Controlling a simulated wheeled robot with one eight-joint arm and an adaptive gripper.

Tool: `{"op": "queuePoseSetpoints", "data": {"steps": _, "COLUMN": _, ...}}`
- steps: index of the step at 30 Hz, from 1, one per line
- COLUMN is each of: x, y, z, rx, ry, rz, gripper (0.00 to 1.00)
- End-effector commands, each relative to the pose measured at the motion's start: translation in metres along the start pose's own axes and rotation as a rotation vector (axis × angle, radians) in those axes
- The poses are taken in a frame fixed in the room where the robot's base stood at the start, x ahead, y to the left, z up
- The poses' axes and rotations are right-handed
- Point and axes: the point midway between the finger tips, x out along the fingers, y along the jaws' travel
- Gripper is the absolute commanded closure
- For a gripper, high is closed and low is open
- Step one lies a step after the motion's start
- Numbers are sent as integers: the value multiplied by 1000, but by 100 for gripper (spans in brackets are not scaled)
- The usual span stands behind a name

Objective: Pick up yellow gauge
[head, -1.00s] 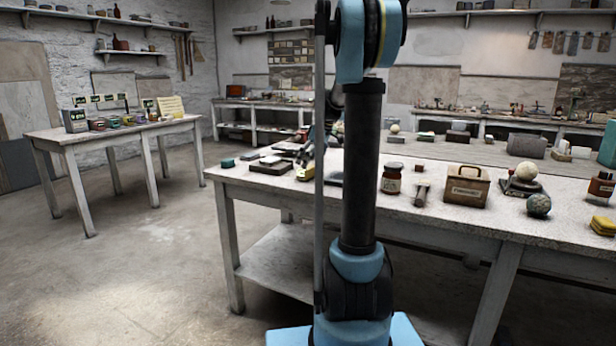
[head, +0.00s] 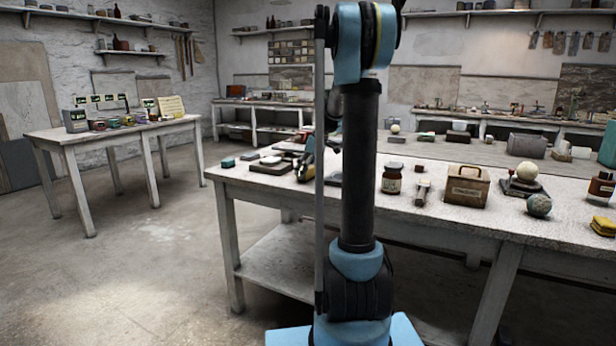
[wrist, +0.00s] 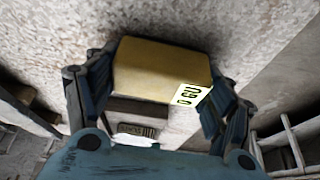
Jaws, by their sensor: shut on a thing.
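The yellow gauge (wrist: 160,68) is a boxy, dull-yellow block in the wrist view, with a pale label bearing dark characters at its lower right corner. My gripper (wrist: 167,78) has its blue-black fingers on the block's left and right sides and is shut on it. A pale, speckled surface lies behind the block; I cannot tell how far the block is from it. In the head view my arm's dark column hides most of the area around the gripper, and I cannot make out the gauge for certain there.
The long worktable (head: 455,222) carries a brown jar (head: 392,179), a wooden box (head: 467,187), a pale sphere on a dark stand (head: 527,171) and a mottled sphere (head: 539,205). A side table (head: 62,138) with small items stands left. Open floor lies between the tables.

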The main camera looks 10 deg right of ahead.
Motion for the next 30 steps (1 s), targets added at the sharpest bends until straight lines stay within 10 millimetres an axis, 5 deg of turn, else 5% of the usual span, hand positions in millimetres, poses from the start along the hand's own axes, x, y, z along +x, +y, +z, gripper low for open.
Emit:
{"op": "queuePoseSetpoints", "data": {"steps": 8, "x": -5, "y": 0, "z": -2, "rx": 1, "ry": 0, "rz": 0, "gripper": 54}}
{"op": "queuePoseSetpoints", "data": {"steps": 22, "x": -72, "y": 0, "z": -29, "rx": 1, "ry": 0, "rz": 0, "gripper": 54}}
{"op": "queuePoseSetpoints", "data": {"steps": 30, "x": -92, "y": 1, "z": -37, "rx": 1, "ry": 0, "rz": 0, "gripper": 54}}
